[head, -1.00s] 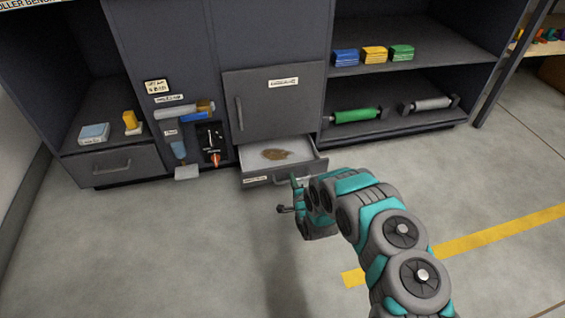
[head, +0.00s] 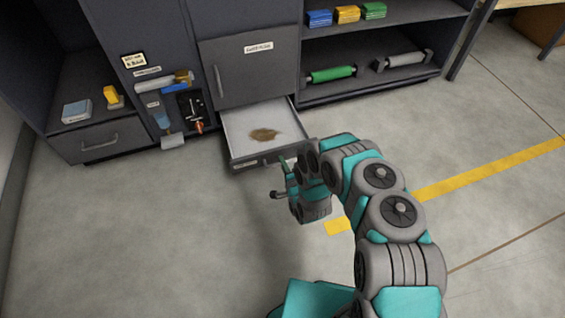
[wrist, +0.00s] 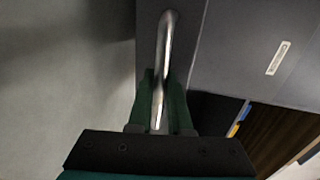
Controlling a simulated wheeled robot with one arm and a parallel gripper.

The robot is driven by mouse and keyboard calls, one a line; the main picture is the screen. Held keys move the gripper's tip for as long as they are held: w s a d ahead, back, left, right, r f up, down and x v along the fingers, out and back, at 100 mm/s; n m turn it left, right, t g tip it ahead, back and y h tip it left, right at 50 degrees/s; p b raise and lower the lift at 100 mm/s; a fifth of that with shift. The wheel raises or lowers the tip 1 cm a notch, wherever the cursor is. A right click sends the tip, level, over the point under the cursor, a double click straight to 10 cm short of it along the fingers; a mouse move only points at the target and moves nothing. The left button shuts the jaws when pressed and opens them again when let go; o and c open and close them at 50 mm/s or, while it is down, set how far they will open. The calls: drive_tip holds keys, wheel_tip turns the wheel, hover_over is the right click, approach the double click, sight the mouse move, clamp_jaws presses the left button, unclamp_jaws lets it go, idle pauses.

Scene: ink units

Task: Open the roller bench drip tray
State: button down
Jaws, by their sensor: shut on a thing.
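The drip tray (head: 238,133) is a shallow drawer with a pale inside, low in the dark cabinet. It stands pulled out, with a brown stain (head: 264,135) on its floor. My gripper (head: 287,172) is at the right part of the tray's front. The wrist view shows my gripper (wrist: 160,105) with its green fingers shut on a shiny metal handle (wrist: 166,45). The handle's lower part is between the fingers.
Above the tray is a closed cabinet door (head: 250,70). Right are shelves with coloured blocks and a green roller (head: 331,74). The grey floor (head: 170,230) in front is clear, with a yellow line (head: 470,175).

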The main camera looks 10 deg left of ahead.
drive_tip(key=c, duration=0.8)
unclamp_jaws()
drive_tip(key=shift+c, duration=0.2)
drive_tip(key=v, duration=0.7)
drive_tip(key=shift+s+d, duration=0.25)
drive_tip(key=shift+s, duration=0.05)
